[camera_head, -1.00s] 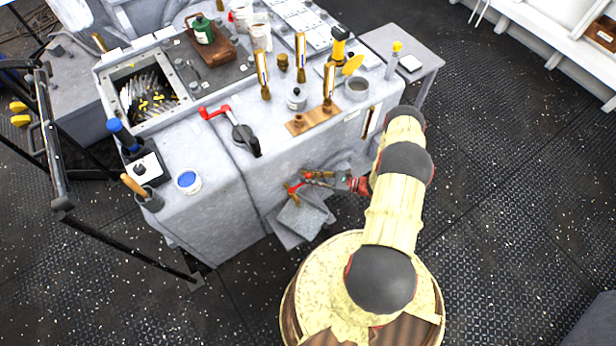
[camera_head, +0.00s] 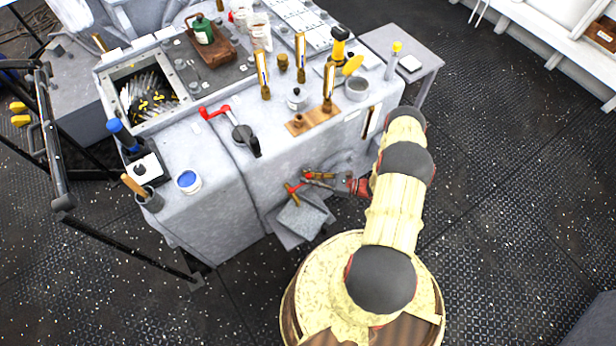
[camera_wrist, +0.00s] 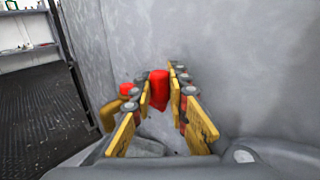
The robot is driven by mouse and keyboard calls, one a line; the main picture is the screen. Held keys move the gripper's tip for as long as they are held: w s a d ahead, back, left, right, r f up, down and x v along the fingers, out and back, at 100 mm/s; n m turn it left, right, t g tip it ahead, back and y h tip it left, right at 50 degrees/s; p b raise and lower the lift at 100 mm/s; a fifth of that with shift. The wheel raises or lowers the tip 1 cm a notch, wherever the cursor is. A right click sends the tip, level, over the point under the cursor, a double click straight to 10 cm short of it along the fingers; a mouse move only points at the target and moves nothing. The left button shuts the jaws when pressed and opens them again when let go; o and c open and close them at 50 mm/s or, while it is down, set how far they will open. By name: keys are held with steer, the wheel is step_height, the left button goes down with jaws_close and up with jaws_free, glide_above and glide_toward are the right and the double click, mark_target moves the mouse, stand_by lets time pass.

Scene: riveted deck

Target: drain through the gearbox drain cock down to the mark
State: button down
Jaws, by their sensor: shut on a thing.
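The drain cock (camera_head: 291,193) is a small brass fitting with red parts, low on the front of the grey gearbox housing (camera_head: 205,215). My gripper (camera_head: 310,175) reaches it from the right and is shut on its red handle. In the wrist view the red handle (camera_wrist: 158,88) stands between the yellow finger pads of my gripper (camera_wrist: 163,98). Brass pipe (camera_wrist: 108,115) shows left of the fingers. A grey square tray (camera_head: 302,219) sits below the cock. A narrow upright gauge (camera_head: 371,121) is on the housing's right end; its level and mark are too small to read. No stream is discernible.
Bottles, brass pieces and a grey cup (camera_head: 357,88) crowd the housing top. A small side table (camera_head: 425,60) stands at the back right. A dark rail (camera_head: 130,245) runs at left.

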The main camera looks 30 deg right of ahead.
steer(key=shift+m+t+h, duration=0.6)
steer(key=shift+h, duration=0.1)
steer(key=shift+s+a, duration=0.25)
steer(key=shift+s, duration=0.75)
steer(key=shift+s+a, duration=0.25)
steer(key=shift+s, duration=0.8)
steer(key=c, duration=2)
jaws_free()
steer(key=v, duration=1.2)
